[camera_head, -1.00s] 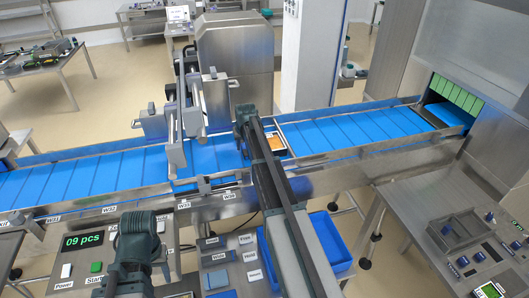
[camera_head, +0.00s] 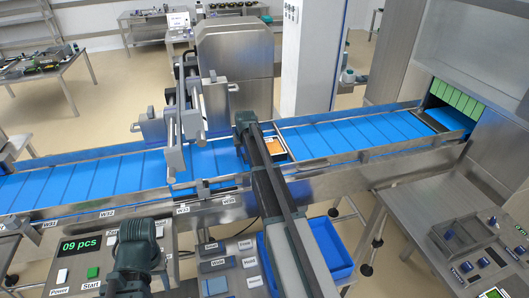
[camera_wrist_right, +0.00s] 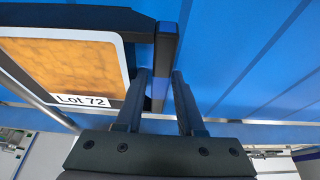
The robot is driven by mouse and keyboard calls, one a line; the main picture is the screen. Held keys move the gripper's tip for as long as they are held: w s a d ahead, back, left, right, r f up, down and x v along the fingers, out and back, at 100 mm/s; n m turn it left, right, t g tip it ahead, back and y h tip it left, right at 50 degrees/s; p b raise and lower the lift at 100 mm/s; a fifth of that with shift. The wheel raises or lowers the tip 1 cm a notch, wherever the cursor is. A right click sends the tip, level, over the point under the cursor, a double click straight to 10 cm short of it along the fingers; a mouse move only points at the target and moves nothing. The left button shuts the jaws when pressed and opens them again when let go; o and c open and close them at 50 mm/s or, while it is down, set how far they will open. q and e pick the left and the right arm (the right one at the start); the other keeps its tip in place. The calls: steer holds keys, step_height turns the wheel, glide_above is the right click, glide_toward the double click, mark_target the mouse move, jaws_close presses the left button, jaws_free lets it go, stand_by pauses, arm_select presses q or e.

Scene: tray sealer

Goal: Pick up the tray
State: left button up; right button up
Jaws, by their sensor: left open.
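The tray (camera_head: 279,145), with orange contents, sits on the blue conveyor in the head view, partly behind my right arm. In the right wrist view the tray (camera_wrist_right: 60,70) shows a pale rim, a dark border and a "Lot 72" label. My right gripper (camera_wrist_right: 160,85) is at its side, with the fingers apart and on either side of a dark upright edge. I cannot tell whether they press on it. In the head view the right gripper (camera_head: 243,125) is mostly hidden by its wrist. My left gripper (camera_head: 138,240) is above the control panel at lower left, away from the tray; its fingers are hidden.
The conveyor (camera_head: 110,180) runs across the view into a tunnel with green flaps (camera_head: 455,95) at right. A grey machine head (camera_head: 185,125) stands over the belt left of the tray. A blue bin (camera_head: 330,245) lies below the belt. Control panels (camera_head: 90,262) fill the front.

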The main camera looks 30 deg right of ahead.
steer(key=shift+c, duration=0.3)
jaws_close()
stand_by(1.1)
